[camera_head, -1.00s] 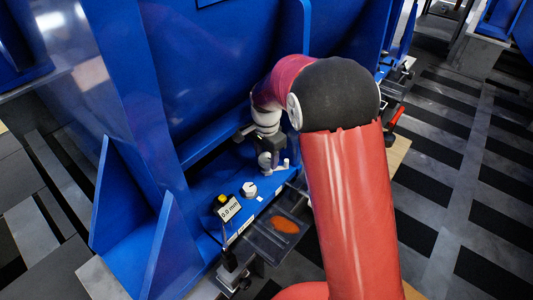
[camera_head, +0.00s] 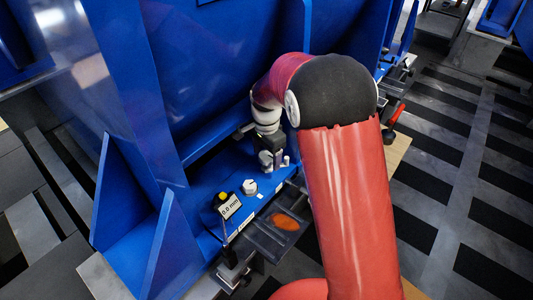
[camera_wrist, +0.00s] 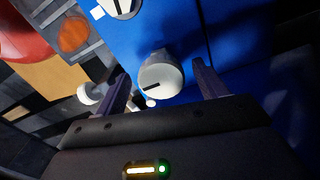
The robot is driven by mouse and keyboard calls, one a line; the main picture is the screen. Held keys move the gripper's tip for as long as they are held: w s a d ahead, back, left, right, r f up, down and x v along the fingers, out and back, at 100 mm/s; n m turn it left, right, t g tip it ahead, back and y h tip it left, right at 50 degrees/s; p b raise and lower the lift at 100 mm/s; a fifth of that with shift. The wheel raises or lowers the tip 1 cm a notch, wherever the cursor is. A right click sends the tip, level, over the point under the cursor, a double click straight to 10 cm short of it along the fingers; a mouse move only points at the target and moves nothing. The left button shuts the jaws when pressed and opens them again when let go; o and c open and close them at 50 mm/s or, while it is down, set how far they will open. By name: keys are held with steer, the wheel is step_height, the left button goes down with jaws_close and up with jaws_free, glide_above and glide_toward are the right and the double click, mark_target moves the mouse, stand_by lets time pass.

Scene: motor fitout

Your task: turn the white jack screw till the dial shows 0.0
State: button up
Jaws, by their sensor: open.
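A white round knob with a black pointer mark, the jack screw (camera_wrist: 160,76), stands on the blue base and shows in the wrist view between my two fingers. My gripper (camera_wrist: 161,72) is open, one finger on each side of the knob, with a visible gap at least on the right. In the head view my gripper (camera_head: 270,158) is low over the blue base and hides most of this knob. The dial (camera_head: 230,206) is a small white readout at the front of the base; its small figures look like 0.0 mm.
A second white knob (camera_head: 249,187) sits between the readout and my gripper; part of it shows at the wrist view's top edge (camera_wrist: 120,5). A yellow button (camera_head: 222,196) is beside the readout. A dark tray with an orange patch (camera_head: 285,222) is in front. Tall blue walls rise behind.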

mark_target(267, 155)
steer(key=shift+r+p, duration=0.45)
steer(key=shift+r, duration=3.45)
steer(key=shift+r, duration=0.1)
steer(key=s+d+r+n+t, duration=0.2)
steer(key=s+d+r+n, duration=0.2)
steer(key=s+d+r, duration=0.7)
steer(key=s+d+r+n+t+p, duration=0.1)
steer(key=s+d+n, duration=0.1)
steer(key=s, duration=0.6)
steer(key=s+d+r+n+t, duration=0.1)
steer(key=s+d+n+t, duration=0.1)
steer(key=s, duration=0.6)
steer(key=shift+d+n+t+p, duration=0.35)
steer(key=shift+d+n, duration=0.4)
steer(key=shift+n, duration=0.15)
